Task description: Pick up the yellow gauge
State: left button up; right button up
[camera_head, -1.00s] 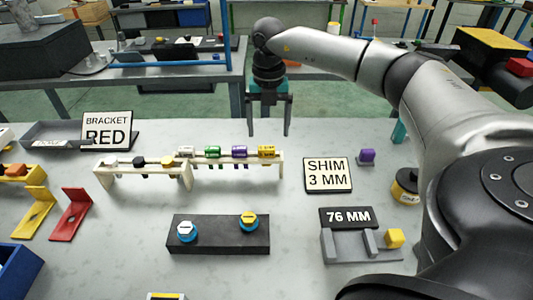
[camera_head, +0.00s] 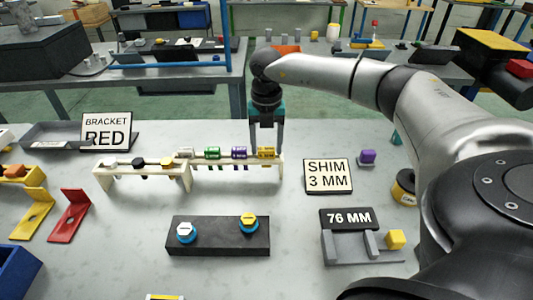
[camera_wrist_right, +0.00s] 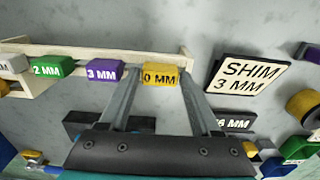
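The yellow gauge (camera_head: 266,152) is a small block marked with "MM" and sits at the right end of the pale rack (camera_head: 186,180). It also shows in the right wrist view (camera_wrist_right: 160,76). My right gripper (camera_head: 266,149) points down over it, one finger on each side. In the wrist view the right gripper (camera_wrist_right: 159,66) is open, with small gaps beside the gauge. The gauge's lower part is hard to see. My left gripper is in no view.
Purple (camera_head: 239,153) and green (camera_head: 212,153) gauges stand left of the yellow one on the rack. A "SHIM 3 MM" sign (camera_head: 328,176) stands close on the right. A black block (camera_head: 218,242) with two blue-based knobs lies in front. Bare table lies between rack and block.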

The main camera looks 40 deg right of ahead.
grip_shut()
jog(key=shift+r, duration=0.1)
dwell(0.3)
